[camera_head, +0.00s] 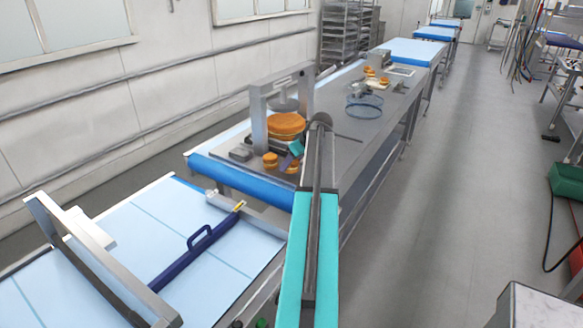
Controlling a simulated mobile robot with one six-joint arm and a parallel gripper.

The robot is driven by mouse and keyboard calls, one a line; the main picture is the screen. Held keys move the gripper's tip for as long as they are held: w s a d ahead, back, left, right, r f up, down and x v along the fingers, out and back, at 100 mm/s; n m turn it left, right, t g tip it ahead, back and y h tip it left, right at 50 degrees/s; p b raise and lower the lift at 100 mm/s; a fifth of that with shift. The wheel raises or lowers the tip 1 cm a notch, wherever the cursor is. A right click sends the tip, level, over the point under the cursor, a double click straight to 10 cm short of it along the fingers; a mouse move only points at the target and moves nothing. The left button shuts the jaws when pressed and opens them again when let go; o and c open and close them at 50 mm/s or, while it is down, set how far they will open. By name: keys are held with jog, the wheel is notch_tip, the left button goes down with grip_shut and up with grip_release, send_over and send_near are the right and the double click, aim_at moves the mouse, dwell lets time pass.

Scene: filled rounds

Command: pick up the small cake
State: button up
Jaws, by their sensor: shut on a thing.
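Small orange-brown cakes sit at the near end of the long steel table (350,150). One small cake (270,160) is left of my gripper, apart from it. Another small cake (293,167) is right at the fingertips of my gripper (287,163), which points down and left from the end of my teal arm. My gripper is shut on this small cake, low over the table surface. The fingers are small and dark here, and I cannot tell whether the cake still touches the table.
A large orange cake (286,124) sits under a grey metal frame (259,118) just behind my gripper. A round, blue-rimmed clear container (364,106) and more small cakes (370,72) are farther along. A blue-topped conveyor (130,235) lies in front.

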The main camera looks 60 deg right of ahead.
jog(key=shift+r+b, duration=1.25)
jog(key=shift+r, duration=2.9)
jog(key=shift+s, duration=0.15)
